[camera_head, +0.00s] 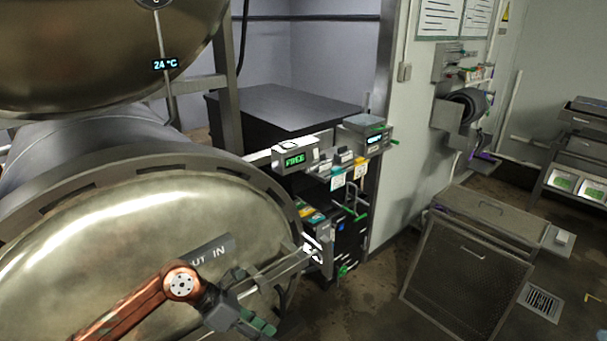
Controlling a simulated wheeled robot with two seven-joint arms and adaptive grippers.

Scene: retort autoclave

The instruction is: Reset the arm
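My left arm, copper-coloured, comes in at the bottom left, in front of the large round metal autoclave door (110,235). My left gripper (256,303) is at the door's lower right, near a thin metal handle bar (285,266) that runs up to the right. Its two fingers look spread, one above and one below. I see nothing held between them, but whether a finger touches the bar is unclear. My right arm and gripper are not in view.
A control panel with a green display (294,159) and several small devices stands right of the door. A second metal vessel (100,50) with a 24 °C readout is above. A mesh-fronted metal cabinet (465,270) stands at right. Dark floor between them is mostly clear.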

